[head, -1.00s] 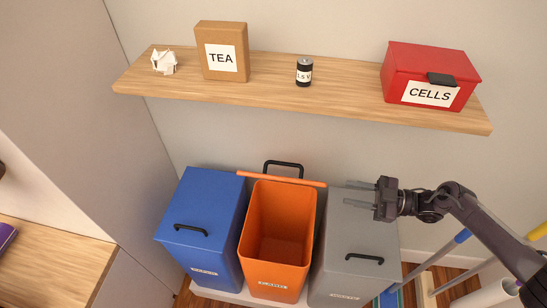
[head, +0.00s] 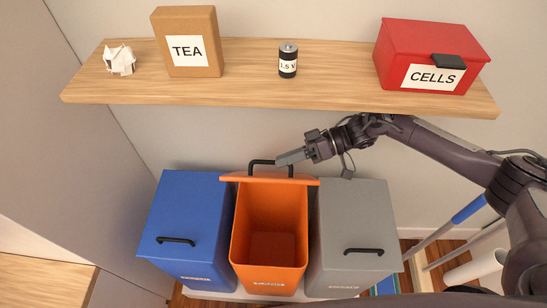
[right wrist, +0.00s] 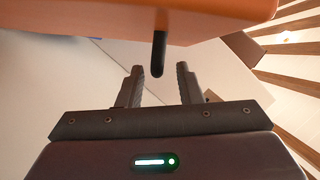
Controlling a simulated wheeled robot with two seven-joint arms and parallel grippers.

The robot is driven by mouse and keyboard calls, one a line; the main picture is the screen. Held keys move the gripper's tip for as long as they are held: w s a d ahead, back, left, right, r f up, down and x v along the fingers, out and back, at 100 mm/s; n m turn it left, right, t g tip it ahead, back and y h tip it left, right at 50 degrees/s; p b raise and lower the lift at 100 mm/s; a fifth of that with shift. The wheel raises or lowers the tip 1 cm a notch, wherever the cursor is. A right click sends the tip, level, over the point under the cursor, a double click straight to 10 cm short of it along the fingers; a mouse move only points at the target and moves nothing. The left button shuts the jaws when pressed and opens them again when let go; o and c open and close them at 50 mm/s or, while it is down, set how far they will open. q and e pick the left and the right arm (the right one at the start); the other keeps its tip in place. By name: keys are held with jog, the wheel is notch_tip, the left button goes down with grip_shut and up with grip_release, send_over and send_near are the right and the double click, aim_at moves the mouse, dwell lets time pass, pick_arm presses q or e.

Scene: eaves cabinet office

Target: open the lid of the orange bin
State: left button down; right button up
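The orange bin (head: 270,265) stands between a blue and a grey bin, its inside showing. Its lid (head: 302,181) is raised at the back edge, seen nearly edge-on, with the black handle (head: 262,163) showing above it. My right gripper (head: 280,159) is at the right part of that handle, above the lid. In the right wrist view the lid (right wrist: 220,12) fills the top, and the handle (right wrist: 158,55) hangs between the two parted fingertips of my right gripper (right wrist: 158,72), with gaps on both sides. My left gripper is not in view.
The blue bin (head: 185,215) and grey bin (head: 355,215) have closed lids. A wooden shelf (head: 230,90) above carries a TEA box (head: 188,40), a battery (head: 288,60), a white crumpled object (head: 119,60) and a red CELLS box (head: 430,50). Poles lean at the right.

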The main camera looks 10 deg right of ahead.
jog(key=shift+p+x, duration=0.35)
jog(key=shift+x, duration=1.3)
jog(key=shift+w, duration=0.1)
jog(key=shift+c, duration=0.2)
grip_shut()
